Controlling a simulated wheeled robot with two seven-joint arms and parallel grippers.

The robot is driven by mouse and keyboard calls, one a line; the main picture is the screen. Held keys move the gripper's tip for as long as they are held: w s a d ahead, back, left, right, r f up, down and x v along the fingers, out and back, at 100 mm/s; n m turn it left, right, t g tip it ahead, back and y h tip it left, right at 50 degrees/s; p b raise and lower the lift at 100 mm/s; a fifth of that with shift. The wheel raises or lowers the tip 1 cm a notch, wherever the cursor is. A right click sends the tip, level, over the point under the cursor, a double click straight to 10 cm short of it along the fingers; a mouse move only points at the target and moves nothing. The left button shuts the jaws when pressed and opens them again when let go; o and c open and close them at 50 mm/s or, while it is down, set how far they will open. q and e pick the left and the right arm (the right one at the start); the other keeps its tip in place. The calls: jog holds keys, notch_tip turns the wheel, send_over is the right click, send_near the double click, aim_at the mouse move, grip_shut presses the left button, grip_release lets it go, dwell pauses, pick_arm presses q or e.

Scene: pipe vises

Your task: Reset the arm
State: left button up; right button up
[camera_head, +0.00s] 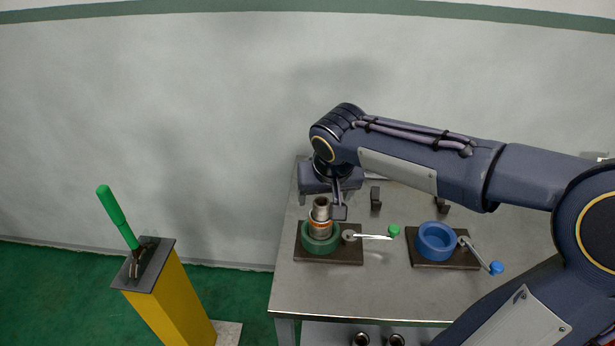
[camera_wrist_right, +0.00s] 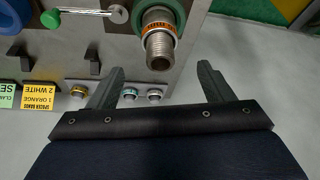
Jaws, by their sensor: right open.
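My right arm reaches in from the right in the head view, with its gripper (camera_head: 338,200) low over the back left of the table. In the right wrist view the gripper (camera_wrist_right: 162,70) is open, its two fingers apart with nothing between them. A metal pipe (camera_head: 321,210) with an orange band stands upright in the green vise (camera_head: 320,241), close beside the gripper. In the right wrist view the threaded pipe end (camera_wrist_right: 159,47) lies just beyond the fingertips, not clasped. My left gripper is not in view.
A blue vise (camera_head: 436,240) is empty at the right of the metal table (camera_head: 335,290). Dark brackets (camera_head: 375,198) stand behind the vises. A yellow pedestal (camera_head: 180,305) with a green-handled lever (camera_head: 118,217) stands at left. Pipe fittings (camera_head: 361,339) sit below the table's front edge.

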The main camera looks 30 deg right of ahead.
jog(key=s+a+n+y+p, duration=0.1)
jog(key=s+a+y+p, duration=0.1)
jog(key=s, duration=0.7)
jog(key=s+a+n+t+y+p, duration=0.1)
jog(key=s+a+y+p, duration=0.1)
jog(key=s, duration=0.8)
jog(key=shift+a+f+y, duration=0.15)
jog(key=shift+a+y, duration=0.45)
jog(key=shift+a, duration=0.55)
